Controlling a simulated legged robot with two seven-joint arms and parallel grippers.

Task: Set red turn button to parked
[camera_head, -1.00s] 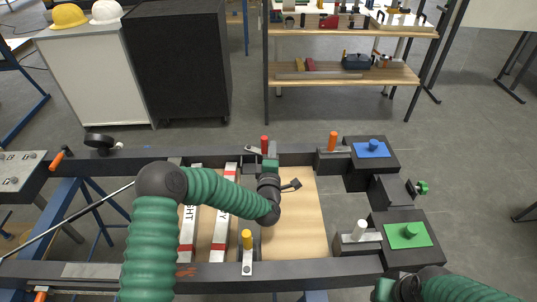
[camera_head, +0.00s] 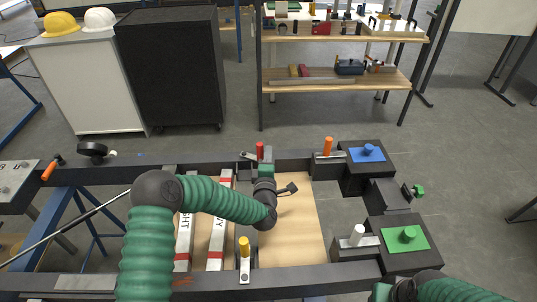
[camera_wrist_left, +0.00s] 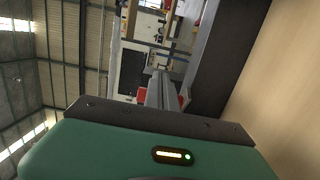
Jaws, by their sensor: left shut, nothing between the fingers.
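The red turn button (camera_head: 260,150) stands on the far dark rail of the frame, with its light metal bar (camera_head: 248,156) pointing left from the red knob. My left gripper (camera_head: 266,165) is at the near side of that knob, shut and empty. In the left wrist view its fingers (camera_wrist_left: 160,88) are together, with red (camera_wrist_left: 184,101) showing on both sides behind them. I cannot tell whether they touch the button. My right gripper (camera_head: 380,292) is at the bottom right edge, mostly cut off, and its fingers are hidden.
Other turn buttons are orange (camera_head: 328,147), yellow (camera_head: 244,247) and white (camera_head: 358,235). Blue (camera_head: 368,151) and green (camera_head: 410,234) knobs sit on dark blocks at the right. Lettered white-and-red strips (camera_head: 218,222) lie on the wooden panel (camera_head: 296,225) under my left arm.

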